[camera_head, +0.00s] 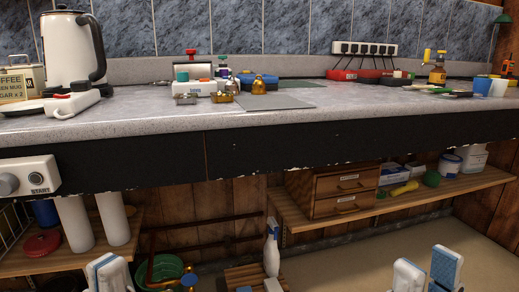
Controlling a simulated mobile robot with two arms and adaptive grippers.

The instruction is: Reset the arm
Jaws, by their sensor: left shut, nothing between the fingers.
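My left gripper (109,272) shows at the bottom left edge, low in front of the shelves under the counter. Its white and blue fingers are together with nothing between them. My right gripper (427,272) shows at the bottom right. Its two white fingers with blue pads stand apart, and I see nothing between them. Both grippers are below the counter top, and the arms behind them are cut off by the frame's lower edge.
The grey counter (350,111) carries a white kettle (72,50), small bottles, a power strip (364,49) and cups. Below are wooden drawers (334,190), a shelf, a spray bottle (271,252) and a green tub (160,270). Floor shows at the lower right.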

